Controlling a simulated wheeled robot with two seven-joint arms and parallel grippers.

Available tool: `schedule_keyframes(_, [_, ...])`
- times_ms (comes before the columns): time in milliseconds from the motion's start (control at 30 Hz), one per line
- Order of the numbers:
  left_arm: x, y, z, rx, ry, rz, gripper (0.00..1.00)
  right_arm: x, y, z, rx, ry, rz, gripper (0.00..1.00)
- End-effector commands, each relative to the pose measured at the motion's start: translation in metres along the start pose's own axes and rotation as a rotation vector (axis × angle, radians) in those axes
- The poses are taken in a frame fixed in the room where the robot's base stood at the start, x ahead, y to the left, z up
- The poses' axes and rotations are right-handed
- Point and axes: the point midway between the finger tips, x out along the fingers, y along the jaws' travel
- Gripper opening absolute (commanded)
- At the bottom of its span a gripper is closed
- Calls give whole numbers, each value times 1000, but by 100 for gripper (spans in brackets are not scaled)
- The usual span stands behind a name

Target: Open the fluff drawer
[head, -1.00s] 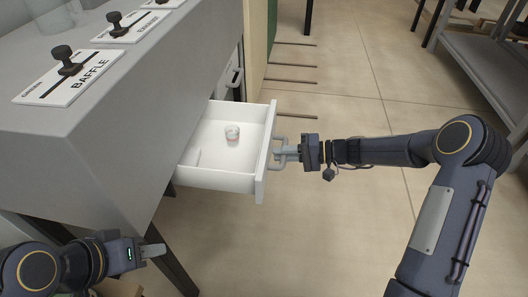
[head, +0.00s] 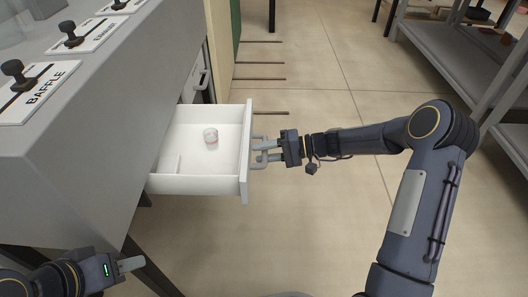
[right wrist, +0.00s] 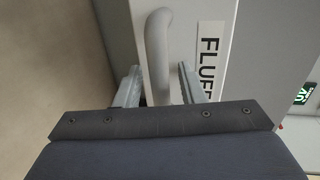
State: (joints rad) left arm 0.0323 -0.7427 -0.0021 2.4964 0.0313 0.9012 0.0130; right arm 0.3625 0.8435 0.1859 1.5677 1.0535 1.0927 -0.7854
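The white fluff drawer (head: 204,184) stands pulled out of the grey cabinet in the head view, its inside showing. Its grey looped handle (head: 258,164) is on the front face. In the right wrist view the handle (right wrist: 158,50) rises beside a "FLUFF" label (right wrist: 209,60), partly cut off by my gripper. My right gripper (head: 266,151) is at the handle, with a finger on each side and gaps between fingers and handle, so it is open. My left gripper (head: 130,265) is at the lower left, away from the drawer; its finger spread cannot be made out.
The cabinet top (head: 95,75) carries labelled sliders, one reading "BAFFLE" (head: 32,92). Another handle (head: 202,78) is farther back. A metal shelf (head: 455,60) stands right; the floor between is clear.

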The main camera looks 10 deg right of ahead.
Motion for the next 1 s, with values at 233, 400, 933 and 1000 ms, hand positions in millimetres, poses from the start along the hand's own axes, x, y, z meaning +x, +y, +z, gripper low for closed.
schedule_keyframes(233, [-5,2,-3,0,0,0,36,-15,-2,-1,0,3,0,36])
schedule_keyframes(400, [-14,6,-7,0,0,0,36,-45,-3,-1,0,5,1,36])
schedule_keyframes(933, [-20,9,-10,0,0,0,36,-78,0,0,0,0,0,36])
schedule_keyframes(1000, [-20,9,-10,0,0,0,36,-78,0,0,0,0,0,36])
